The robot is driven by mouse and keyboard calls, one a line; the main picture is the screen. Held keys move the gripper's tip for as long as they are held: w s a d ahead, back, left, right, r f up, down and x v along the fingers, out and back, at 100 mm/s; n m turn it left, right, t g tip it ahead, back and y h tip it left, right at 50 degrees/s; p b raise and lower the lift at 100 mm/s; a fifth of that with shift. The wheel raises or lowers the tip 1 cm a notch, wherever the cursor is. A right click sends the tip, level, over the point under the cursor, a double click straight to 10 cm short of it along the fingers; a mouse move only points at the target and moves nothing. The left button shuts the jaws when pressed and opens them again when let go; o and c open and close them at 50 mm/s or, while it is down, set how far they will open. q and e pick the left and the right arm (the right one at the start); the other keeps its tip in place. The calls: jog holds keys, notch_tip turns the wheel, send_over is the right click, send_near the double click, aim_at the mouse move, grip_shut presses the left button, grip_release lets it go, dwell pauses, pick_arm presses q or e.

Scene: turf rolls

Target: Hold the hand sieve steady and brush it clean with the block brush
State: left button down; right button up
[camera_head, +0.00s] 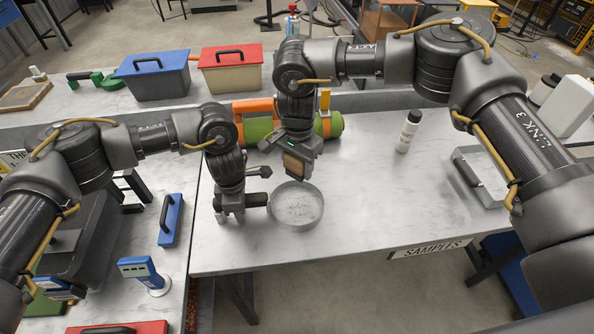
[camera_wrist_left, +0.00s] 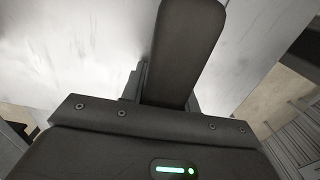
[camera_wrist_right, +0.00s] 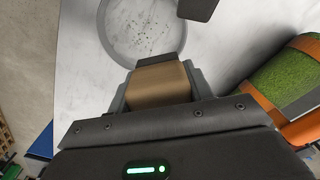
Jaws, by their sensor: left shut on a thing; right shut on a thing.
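The hand sieve (camera_head: 296,207) is a round, grey-rimmed pan lying on the white table, its dark handle (camera_head: 255,199) pointing left. The block brush (camera_head: 297,160) has a tan wooden block and is held in my right gripper (camera_head: 294,150), just above and behind the sieve. In the right wrist view the brush block (camera_wrist_right: 158,84) sits between the fingers, near the sieve (camera_wrist_right: 140,28), whose mesh shows dark specks.
A green turf roll (camera_head: 258,130) with orange straps lies behind the grippers. A white bottle (camera_head: 408,131) stands to the right, and a metal tray (camera_head: 484,177) lies farther right. A blue-lidded box (camera_head: 153,75) and a red-lidded box (camera_head: 230,70) stand behind. The table's right front is clear.

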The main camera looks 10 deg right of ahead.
jog(key=shift+r, duration=0.25)
jog(key=shift+r, duration=1.5)
pick_arm(q)
jog(key=c, duration=1)
grip_release()
jog(key=shift+o, duration=0.2)
notch_tip(320, 180, up, 8)
jog(key=shift+f, duration=0.25)
